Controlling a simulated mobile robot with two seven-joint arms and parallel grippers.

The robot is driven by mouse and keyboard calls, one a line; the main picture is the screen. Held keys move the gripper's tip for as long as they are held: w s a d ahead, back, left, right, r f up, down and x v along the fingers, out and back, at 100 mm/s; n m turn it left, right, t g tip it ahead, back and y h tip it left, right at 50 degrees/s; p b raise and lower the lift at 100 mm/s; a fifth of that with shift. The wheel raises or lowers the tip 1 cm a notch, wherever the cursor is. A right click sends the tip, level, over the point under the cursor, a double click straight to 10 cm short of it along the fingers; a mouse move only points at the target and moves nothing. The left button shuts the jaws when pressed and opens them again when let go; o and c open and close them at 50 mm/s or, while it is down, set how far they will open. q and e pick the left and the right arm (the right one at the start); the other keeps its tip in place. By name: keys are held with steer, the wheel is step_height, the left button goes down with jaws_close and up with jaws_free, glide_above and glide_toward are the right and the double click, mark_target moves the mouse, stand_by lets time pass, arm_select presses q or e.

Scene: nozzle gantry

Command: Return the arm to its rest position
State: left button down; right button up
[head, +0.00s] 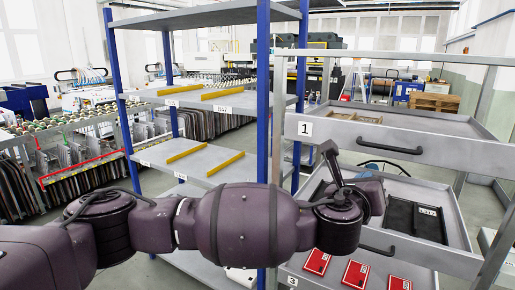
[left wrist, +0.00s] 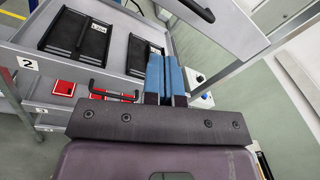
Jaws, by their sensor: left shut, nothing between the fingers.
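My left arm (head: 245,222) stretches from the left edge across the lower head view, in front of the blue-post shelf and the drawer cabinet. Its wrist end is by the cabinet's open middle drawer; the fingertips cannot be made out there. In the left wrist view my left gripper (left wrist: 166,76) has its two blue fingers side by side, shut and empty. The fingers overlap the view of the middle drawer's edge; I cannot tell how far apart they are. My right gripper is in neither view.
The top drawer (head: 465,151), labelled 1, is open and holds a wooden tray. The middle drawer (left wrist: 124,80) holds black cases (left wrist: 75,34). Red boxes (head: 355,274) lie in the lower drawer. The grey shelf (head: 205,158) with yellow strips stands left. Floor shows at far left.

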arm_select(q)
step_height(320, 180, up, 5)
steer(key=s+n+g+h, duration=0.2)
steer(key=s+n+h, duration=0.1)
steer(key=n, duration=0.4)
steer(key=w+a+f+n+t+y, duration=0.1)
steer(key=a+f+n+t+y, duration=0.1)
steer(key=a+f+n, duration=0.7)
steer(key=w+a+f+n+t+y, duration=0.1)
steer(key=w+a+f+n+y, duration=0.1)
steer(key=a+f+n, duration=0.65)
steer(key=w+a+f+n+t+y, duration=0.1)
steer(key=a+f+n+t+y, duration=0.15)
steer(key=a+n, duration=0.7)
steer(key=s+a+f+n+g+y, duration=0.1)
steer(key=s+a+f+y, duration=0.25)
steer(key=a+f, duration=0.45)
steer(key=s+a+f+n+g+y, duration=0.1)
steer(key=s+a+f+y, duration=0.1)
steer(key=s+a+f, duration=0.45)
steer(key=s+a+f+n+g+y, duration=0.1)
steer(key=s+a+f, duration=0.3)
steer(key=s+f, duration=0.3)
steer(key=s+a+f+n+g+y, duration=0.1)
steer(key=s+a+f+g, duration=0.1)
steer(key=s+a+f, duration=0.2)
steer(key=s+f, duration=0.2)
steer(key=s, duration=0.1)
steer(key=shift+s+a+f, duration=0.3)
steer(key=shift+a+f, duration=0.05)
